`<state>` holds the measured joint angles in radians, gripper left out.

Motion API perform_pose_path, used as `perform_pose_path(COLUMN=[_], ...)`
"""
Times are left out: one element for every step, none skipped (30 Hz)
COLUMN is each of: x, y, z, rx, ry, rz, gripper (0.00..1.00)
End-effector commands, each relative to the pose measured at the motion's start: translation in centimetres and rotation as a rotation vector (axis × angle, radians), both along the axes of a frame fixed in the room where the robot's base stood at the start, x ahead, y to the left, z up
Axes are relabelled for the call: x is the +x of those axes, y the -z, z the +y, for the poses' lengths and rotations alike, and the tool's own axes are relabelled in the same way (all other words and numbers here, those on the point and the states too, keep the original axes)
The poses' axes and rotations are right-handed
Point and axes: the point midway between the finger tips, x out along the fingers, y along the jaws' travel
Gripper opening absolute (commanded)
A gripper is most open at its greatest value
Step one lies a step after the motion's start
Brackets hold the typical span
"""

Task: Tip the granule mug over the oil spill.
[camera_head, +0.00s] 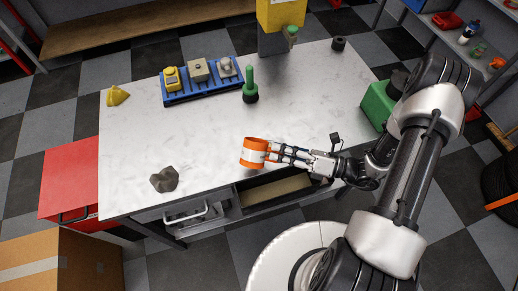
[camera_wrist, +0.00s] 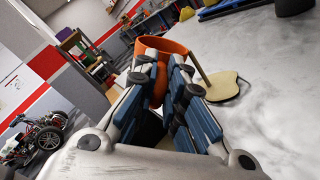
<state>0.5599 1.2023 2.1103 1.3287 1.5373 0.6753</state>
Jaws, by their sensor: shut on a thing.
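My gripper (camera_head: 272,153) is shut on the orange mug (camera_head: 249,157), which has a white band and is held over the front middle of the pale worktop. The mug (camera_wrist: 172,45) also shows at the fingertips of my gripper (camera_wrist: 163,82) in the wrist view and looks tilted. A thin tan streak (camera_wrist: 201,70) runs from the mug's edge to a flat tan patch (camera_wrist: 225,90) on the worktop. I cannot tell for sure that these are granules. The patch does not show in the head view.
An open drawer (camera_head: 275,189) lies below the front edge.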

Motion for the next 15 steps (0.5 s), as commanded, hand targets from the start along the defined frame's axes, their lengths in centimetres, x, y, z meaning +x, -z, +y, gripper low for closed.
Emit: perform_pose_path(x=[0.01, 0.01, 0.01, 0.01, 0.02, 0.02, 0.02, 0.02, 0.02, 0.03, 0.02, 0.03, 0.03, 0.03, 0.03], y=[0.01, 0.02, 0.03, 0.04, 0.05, 0.06, 0.08, 0.09, 0.10, 0.11, 0.11, 0.12, 0.14, 0.14, 0.16], z=[0.00, 0.00, 0.00, 0.00, -0.01, -0.01, 0.00, -0.01, -0.01, -0.01, -0.01, -0.01, -0.01, -0.01, -0.01], rx=[0.001, 0.001, 0.002, 0.002, 0.003, 0.003, 0.004, 0.005, 0.005, 0.006, 0.006, 0.007, 0.007, 0.007, 0.008], ry=[0.000, 0.000, 0.000, 0.000, 0.000, 0.000, 0.000, 0.000, 0.000, 0.000, 0.000, 0.000, 0.000, 0.000, 0.000], rz=[0.003, 0.004, 0.006, 0.008, 0.009, 0.010, 0.012, 0.014, 0.016, 0.017, 0.019, 0.021, 0.022, 0.023, 0.025], gripper=[0.00, 0.00, 0.00, 0.00, 0.00, 0.00, 0.00, 0.00, 0.00, 0.00, 0.00, 0.00, 0.00, 0.00, 0.00])
